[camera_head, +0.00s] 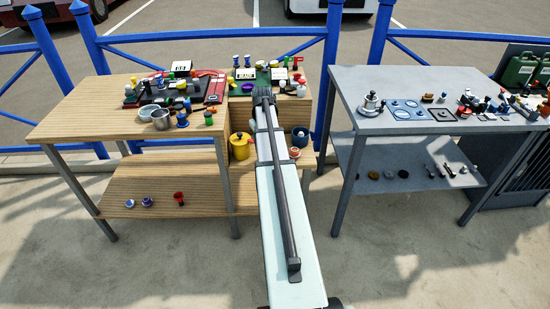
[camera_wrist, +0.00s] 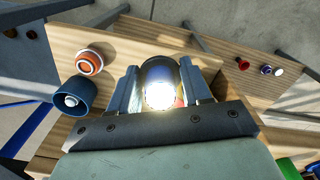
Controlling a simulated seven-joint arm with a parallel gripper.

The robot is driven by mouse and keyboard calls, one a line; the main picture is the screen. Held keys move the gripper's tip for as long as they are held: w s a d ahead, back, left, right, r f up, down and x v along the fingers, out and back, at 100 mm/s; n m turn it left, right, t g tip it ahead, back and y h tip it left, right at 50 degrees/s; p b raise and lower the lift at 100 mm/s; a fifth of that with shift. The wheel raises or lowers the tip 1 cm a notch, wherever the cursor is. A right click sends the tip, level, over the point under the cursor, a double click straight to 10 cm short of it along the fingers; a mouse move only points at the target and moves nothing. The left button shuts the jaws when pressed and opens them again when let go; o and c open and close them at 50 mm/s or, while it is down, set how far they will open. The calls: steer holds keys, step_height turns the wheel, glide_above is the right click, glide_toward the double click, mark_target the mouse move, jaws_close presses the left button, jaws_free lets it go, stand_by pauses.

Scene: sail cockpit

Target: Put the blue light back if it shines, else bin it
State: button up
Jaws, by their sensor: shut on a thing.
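In the wrist view, my gripper (camera_wrist: 160,80) is shut on a small light (camera_wrist: 158,72) with a dark rounded body. Its face towards the camera glows bright white-yellow, so it shines. Glare and shadow keep me from telling whether its body is blue. The gripper holds it above the wooden bench, near a dark blue pot (camera_wrist: 72,95) and an orange-and-white round piece (camera_wrist: 88,62). In the head view my arm hides the held light. There the dark blue pot (camera_head: 300,136) stands right of my arm and a yellow pot (camera_head: 240,146) left of it.
The wooden bench top (camera_head: 65,125) carries many small coloured parts and a metal cup (camera_head: 161,119). Its lower shelf (camera_head: 130,180) holds a few small pieces. A grey table (camera_head: 400,75) with tools stands to the right. A blue fence runs behind.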

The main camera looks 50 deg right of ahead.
steer(key=w+d+f+n, duration=0.2)
steer(key=d+n, duration=0.7)
steer(key=n, duration=1)
steer(key=shift+w+d+f, duration=0.1)
steer(key=shift+f, duration=2.35)
steer(key=shift+w+d+f, duration=0.1)
steer(key=shift+f, duration=2.35)
steer(key=shift+f, duration=0.15)
steer(key=o, duration=1.1)
steer(key=shift+c, duration=0.2)
